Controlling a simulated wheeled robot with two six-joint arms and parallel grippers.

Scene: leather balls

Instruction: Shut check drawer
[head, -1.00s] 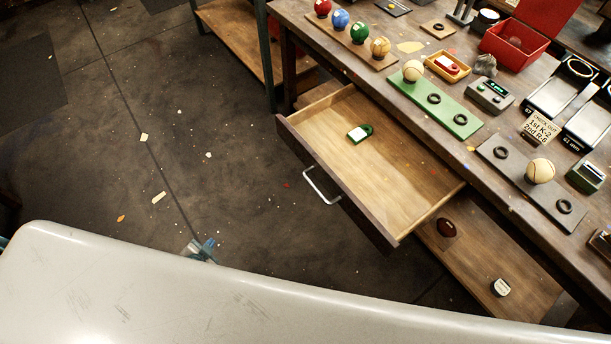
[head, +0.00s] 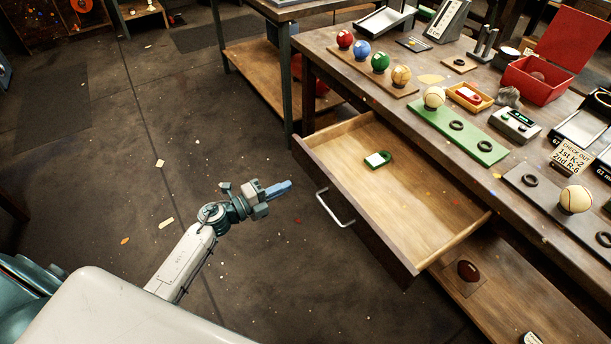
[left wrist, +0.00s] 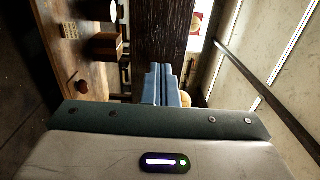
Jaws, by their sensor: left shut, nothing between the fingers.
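The check drawer (head: 440,228) is pulled open from under the workbench in the head view. Its dark front panel faces the lower left and carries a metal bar handle (head: 337,209). A green and white tag-like item (head: 378,159) lies inside on the drawer floor. My left gripper (head: 283,188) is to the left of the handle, apart from it, with its blue fingers shut and empty, pointing toward the drawer. The blue fingers also show together in the left wrist view (left wrist: 161,85). My right gripper is in neither view.
The workbench top (head: 440,78) holds several coloured balls, a green board (head: 473,139), a red open box (head: 537,80) and devices. A lower shelf (head: 510,285) carries a brown ball (head: 468,270). The floor left of the drawer is mostly clear.

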